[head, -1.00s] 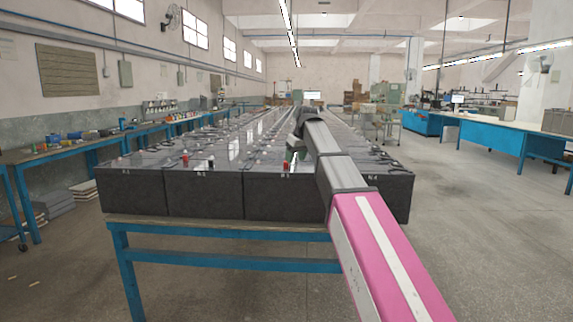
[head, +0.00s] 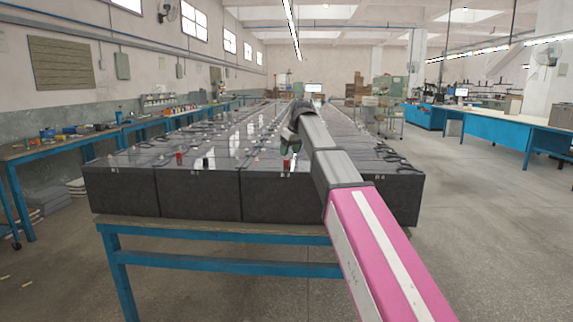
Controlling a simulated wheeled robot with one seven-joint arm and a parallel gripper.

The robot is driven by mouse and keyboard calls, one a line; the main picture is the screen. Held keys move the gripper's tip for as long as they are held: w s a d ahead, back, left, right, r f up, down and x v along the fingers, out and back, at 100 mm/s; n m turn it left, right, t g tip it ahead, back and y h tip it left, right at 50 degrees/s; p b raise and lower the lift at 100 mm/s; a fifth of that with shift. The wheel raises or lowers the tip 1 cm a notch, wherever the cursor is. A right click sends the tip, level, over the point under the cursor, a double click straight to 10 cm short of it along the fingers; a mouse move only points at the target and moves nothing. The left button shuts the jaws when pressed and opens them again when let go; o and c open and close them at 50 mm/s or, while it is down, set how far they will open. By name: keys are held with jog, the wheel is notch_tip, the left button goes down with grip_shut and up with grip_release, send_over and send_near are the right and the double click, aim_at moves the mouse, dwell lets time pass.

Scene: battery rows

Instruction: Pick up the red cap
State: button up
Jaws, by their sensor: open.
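A red cap (head: 287,163) stands on top of the front battery labelled as the third from the left, near its front edge. My gripper (head: 289,152) is just above this cap, pointing down, and looks open and empty. It partly overlaps the cap's upper part in the picture, and I cannot tell whether the fingers are around it.
A black cap (head: 205,162) stands on the second battery (head: 198,192). Rows of dark batteries run back from the front on a blue-framed bench (head: 220,265). A side bench (head: 60,150) stands at left. Open floor (head: 480,230) lies to the right.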

aim_at(287, 160)
jog(key=shift+x, duration=2.7)
jog(key=shift+a, duration=0.1)
jog(key=c, duration=1)
